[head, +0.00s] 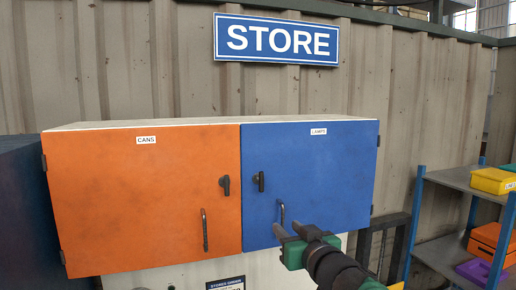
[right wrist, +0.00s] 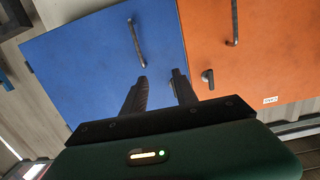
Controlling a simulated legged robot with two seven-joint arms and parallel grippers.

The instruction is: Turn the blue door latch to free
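The blue door (head: 320,165) is the right door of a wall cabinet and looks shut. Its black latch (head: 261,181) is near the door's left edge, roughly upright. A dark bar handle (head: 282,212) is below it. My right gripper (head: 289,232) is in front of the lower part of the blue door, below the latch, apart from it. In the right wrist view its fingers (right wrist: 160,78) are spread with nothing between them. The blue door (right wrist: 85,65) and its handle (right wrist: 136,42) show there too; the latch is hidden or merges with a finger. My left gripper is not in view.
The orange door (head: 140,200), left of the blue one, has its own latch (head: 225,185) and handle (head: 204,230). A STORE sign (head: 276,39) hangs above. A shelf rack (head: 450,180) with coloured bins stands at the right.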

